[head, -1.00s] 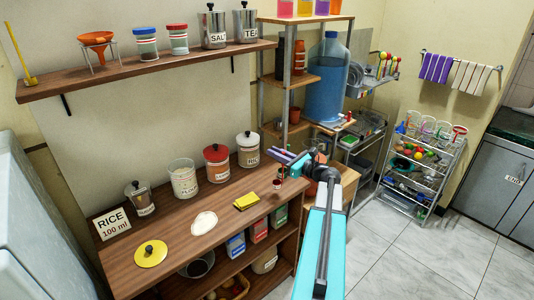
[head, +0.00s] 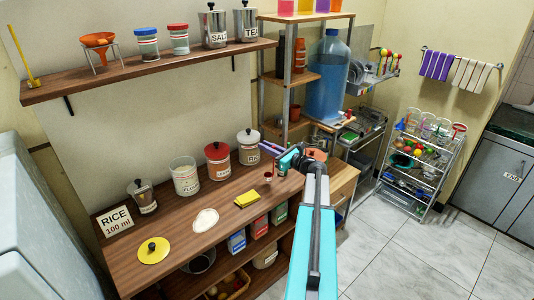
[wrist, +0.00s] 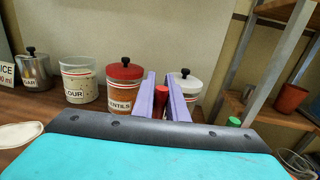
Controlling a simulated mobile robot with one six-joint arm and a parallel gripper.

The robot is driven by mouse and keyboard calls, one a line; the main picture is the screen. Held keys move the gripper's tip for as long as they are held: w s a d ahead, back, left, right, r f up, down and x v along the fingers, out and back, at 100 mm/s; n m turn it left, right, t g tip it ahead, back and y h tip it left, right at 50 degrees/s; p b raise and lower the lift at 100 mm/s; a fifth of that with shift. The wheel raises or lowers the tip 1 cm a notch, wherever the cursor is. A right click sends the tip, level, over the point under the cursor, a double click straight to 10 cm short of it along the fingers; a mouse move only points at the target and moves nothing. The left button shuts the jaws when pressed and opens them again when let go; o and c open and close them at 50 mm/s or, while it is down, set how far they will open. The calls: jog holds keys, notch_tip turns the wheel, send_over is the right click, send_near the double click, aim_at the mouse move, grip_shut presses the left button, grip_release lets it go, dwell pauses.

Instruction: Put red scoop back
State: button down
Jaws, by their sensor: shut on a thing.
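My gripper (head: 266,148) is shut on the red scoop, whose small cup (head: 268,177) hangs below the fingers over the counter in the head view. In the wrist view the red handle (wrist: 160,101) shows between the two purple fingers of my gripper (wrist: 162,84); the rest of the scoop is hidden behind my gripper body. The scoop is in front of and right of the white-lidded canister (head: 248,147). The red-lidded lentils canister (head: 217,161) stands left of that one.
The wooden counter also holds an open flour jar (head: 185,177), a sugar canister (head: 142,196), a white disc (head: 205,220), a yellow lid (head: 153,251) and a yellow pad (head: 246,199). A shelf unit (head: 289,70) rises to the right.

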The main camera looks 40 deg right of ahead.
notch_tip(320, 180, down, 3)
jog(key=shift+s+f+p, duration=0.1)
jog(key=shift+f+p, duration=0.05)
jog(key=shift+p, duration=0.6)
jog(key=shift+f, duration=0.1)
jog(key=c, duration=1.8)
grip_release()
jog(key=shift+o, duration=0.2)
jog(key=shift+r, duration=0.25)
jog(key=s+d+b, duration=0.1)
jog(key=s+b, duration=0.3)
jog(key=s, duration=0.8)
jog(key=shift+f, duration=0.15)
